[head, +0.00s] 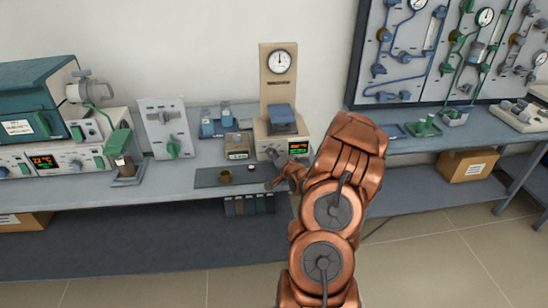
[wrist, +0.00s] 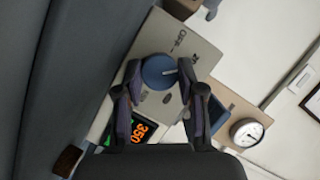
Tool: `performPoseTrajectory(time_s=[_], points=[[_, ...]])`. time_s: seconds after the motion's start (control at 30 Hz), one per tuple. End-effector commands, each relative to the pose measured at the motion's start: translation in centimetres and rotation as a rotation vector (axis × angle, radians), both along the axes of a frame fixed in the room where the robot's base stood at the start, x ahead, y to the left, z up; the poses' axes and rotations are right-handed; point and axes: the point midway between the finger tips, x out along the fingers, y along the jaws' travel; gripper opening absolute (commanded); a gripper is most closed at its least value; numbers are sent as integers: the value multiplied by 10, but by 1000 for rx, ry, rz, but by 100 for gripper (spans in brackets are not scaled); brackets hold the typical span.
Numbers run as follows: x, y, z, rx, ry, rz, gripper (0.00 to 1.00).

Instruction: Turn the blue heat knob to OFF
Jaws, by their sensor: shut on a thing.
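The blue heat knob (wrist: 158,72) is round with a pale pointer line and sits on a light grey panel with dark lettering in the wrist view. My gripper (wrist: 159,82) has its two dark fingers on either side of the knob and is shut on it. A lit display (wrist: 142,131) beside the knob shows 350 in orange, with green below. In the head view my gripper (head: 276,180) is in front of the beige unit (head: 262,142) with its small lit display (head: 298,147). The knob's lettering is too blurred there to read.
A beige post with a round gauge (head: 282,61) rises behind the unit. A teal furnace (head: 35,95) stands far left, and a pipe panel (head: 445,50) hangs at right.

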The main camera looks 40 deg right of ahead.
Motion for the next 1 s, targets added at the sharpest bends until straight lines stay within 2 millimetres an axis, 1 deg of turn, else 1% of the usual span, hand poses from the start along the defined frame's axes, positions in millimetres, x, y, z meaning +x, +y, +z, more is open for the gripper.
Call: performPoseTrajectory(time_s=[0.17, 0.37, 1.0], points=[[0, 0, -1, -24, 16, 0, 4], [1, 1, -2, -105, 77, 0, 4], [3, 2, -1, -513, 383, 0, 4]])
